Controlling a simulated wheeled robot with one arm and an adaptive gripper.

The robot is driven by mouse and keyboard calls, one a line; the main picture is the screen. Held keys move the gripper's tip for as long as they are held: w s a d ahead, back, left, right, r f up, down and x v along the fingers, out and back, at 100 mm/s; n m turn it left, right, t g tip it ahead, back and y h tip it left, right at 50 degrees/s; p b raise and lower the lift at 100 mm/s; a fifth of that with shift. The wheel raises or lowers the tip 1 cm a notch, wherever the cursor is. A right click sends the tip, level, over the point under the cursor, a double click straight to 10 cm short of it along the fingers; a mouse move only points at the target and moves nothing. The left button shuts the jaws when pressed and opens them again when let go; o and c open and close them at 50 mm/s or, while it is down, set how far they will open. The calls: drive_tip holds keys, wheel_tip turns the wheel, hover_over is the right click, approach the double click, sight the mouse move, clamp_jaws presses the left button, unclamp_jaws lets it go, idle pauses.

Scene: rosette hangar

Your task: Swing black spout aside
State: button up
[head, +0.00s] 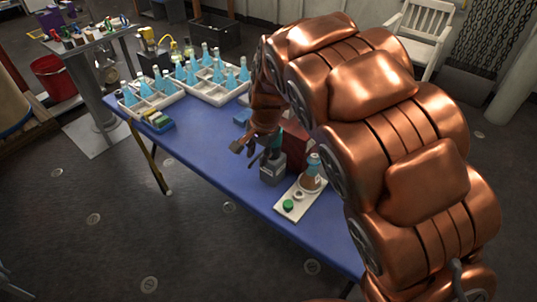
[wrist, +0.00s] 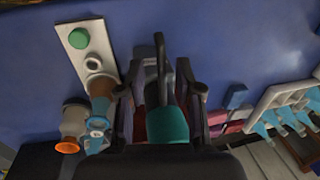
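The black spout (wrist: 159,55) shows in the wrist view as a narrow dark bar above a teal body (wrist: 167,126). In the head view the spout (head: 254,160) points down-left from the teal part (head: 276,146), over a grey block (head: 272,171) on the blue table. My gripper (wrist: 161,88) is open, with its two fingers apart on either side of the spout and teal body. I cannot tell whether either finger touches them. In the head view my gripper (head: 256,143) is low over the table, partly hidden by my copper arm.
A white board (head: 301,204) with a green cap (head: 288,205), a ring and a blue-topped bottle (head: 313,164) lies near the block. A dark red box (head: 296,147) stands behind. White crates (head: 168,101) of blue bottles fill the table's far end. The front-left table surface is clear.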

drive_tip(key=shift+r, duration=0.15)
wheel_tip(320, 180, up, 12)
drive_tip(key=s+d, duration=0.1)
drive_tip(key=shift+s+d+f, duration=0.2)
drive_tip(key=shift+d, duration=0.2)
idle(0.4)
